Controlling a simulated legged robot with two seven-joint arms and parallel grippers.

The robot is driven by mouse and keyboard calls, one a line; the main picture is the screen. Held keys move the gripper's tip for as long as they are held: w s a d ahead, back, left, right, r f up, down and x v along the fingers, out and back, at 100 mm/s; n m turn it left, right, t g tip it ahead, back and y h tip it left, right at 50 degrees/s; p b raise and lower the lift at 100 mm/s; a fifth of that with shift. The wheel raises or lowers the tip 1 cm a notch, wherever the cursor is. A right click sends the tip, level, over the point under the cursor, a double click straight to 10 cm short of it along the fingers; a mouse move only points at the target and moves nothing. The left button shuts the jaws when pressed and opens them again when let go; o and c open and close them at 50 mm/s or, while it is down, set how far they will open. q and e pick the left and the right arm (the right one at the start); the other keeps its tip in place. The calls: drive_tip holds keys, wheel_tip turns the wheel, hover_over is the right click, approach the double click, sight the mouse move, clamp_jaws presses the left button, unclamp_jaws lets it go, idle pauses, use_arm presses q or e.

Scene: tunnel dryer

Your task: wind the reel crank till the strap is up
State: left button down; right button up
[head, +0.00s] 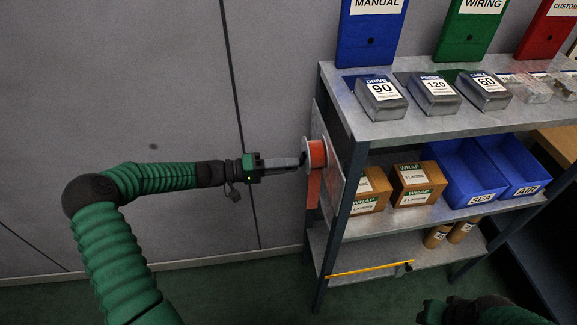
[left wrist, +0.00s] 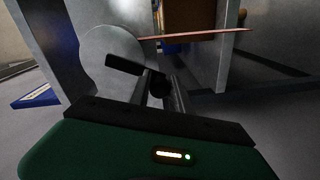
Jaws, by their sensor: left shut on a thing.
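The reel (head: 316,153) is mounted on the left end of the shelf unit, with a pale round flange and orange strap wound on it. A length of orange strap (head: 313,190) hangs below the reel. In the left wrist view the reel's grey disc (left wrist: 112,60) carries a black crank (left wrist: 122,65) with a dark knob. My left gripper (head: 299,162) reaches in from the left and is shut on the crank's knob; its fingers (left wrist: 160,88) stand on both sides of it. Part of my right arm, with its green gripper (head: 432,312), shows at the bottom; its fingers cannot be made out.
The metal shelf unit (head: 440,128) holds grey labelled blocks on top, then WRAP boxes (head: 417,183) and blue bins (head: 458,172). A yellow rod (head: 362,270) lies along the lowest shelf. The grey wall (head: 150,80) and floor at left are clear of objects.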

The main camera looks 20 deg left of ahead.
use_arm(q)
drive_tip(key=c, duration=1.6)
unclamp_jaws()
drive_tip(key=shift+a+f, duration=0.15)
drive_tip(key=shift+a, duration=0.05)
drive_tip(key=shift+o, duration=0.7)
drive_tip(key=shift+w+a, duration=0.1)
drive_tip(key=shift+w, duration=0.05)
drive_tip(key=f+v, duration=0.1)
drive_tip(key=v, duration=1.5)
drive_tip(key=shift+s+a+r, duration=0.25)
drive_tip(key=shift+a+r, duration=0.1)
drive_tip(key=shift+r, duration=0.1)
